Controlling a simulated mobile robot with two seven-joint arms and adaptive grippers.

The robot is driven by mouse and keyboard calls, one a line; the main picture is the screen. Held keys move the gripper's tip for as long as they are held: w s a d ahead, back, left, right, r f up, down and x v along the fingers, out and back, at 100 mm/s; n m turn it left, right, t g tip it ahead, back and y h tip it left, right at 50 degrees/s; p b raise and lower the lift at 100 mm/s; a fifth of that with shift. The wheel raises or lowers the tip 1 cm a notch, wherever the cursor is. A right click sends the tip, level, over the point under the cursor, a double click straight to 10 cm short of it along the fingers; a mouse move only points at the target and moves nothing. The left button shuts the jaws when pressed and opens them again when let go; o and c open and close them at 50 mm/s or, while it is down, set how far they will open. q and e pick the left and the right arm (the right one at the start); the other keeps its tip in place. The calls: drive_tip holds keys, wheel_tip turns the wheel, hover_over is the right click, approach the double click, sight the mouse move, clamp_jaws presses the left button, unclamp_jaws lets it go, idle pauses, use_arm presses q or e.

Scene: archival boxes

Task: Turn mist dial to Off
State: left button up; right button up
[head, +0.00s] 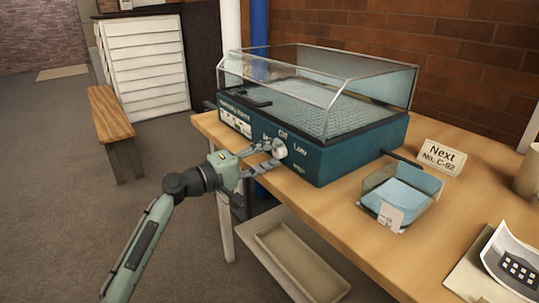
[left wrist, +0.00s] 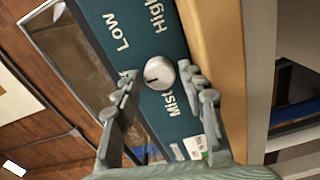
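The mist dial (head: 280,149) is a pale round knob on the front of a teal box (head: 345,155) with a clear glass hood. My left gripper (head: 262,157) is at the dial. In the left wrist view the dial (left wrist: 160,73) lies between my left gripper's (left wrist: 160,78) spread fingers, closer to the right one. The dial's dark mark points left and slightly down there. The left finger partly covers a label on that side. Contact cannot be told. My right gripper is out of view.
The box stands on a wooden table (head: 352,232). A clear tray with blue sheets (head: 402,196) and a "Next" sign (head: 442,158) stand right of it. A shallow bin (head: 300,262) is below the table edge. A bench (head: 110,115) stands left, with open floor between.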

use_arm(q)
drive_tip(key=shift+o, duration=0.6)
drive_tip(key=shift+f, duration=0.1)
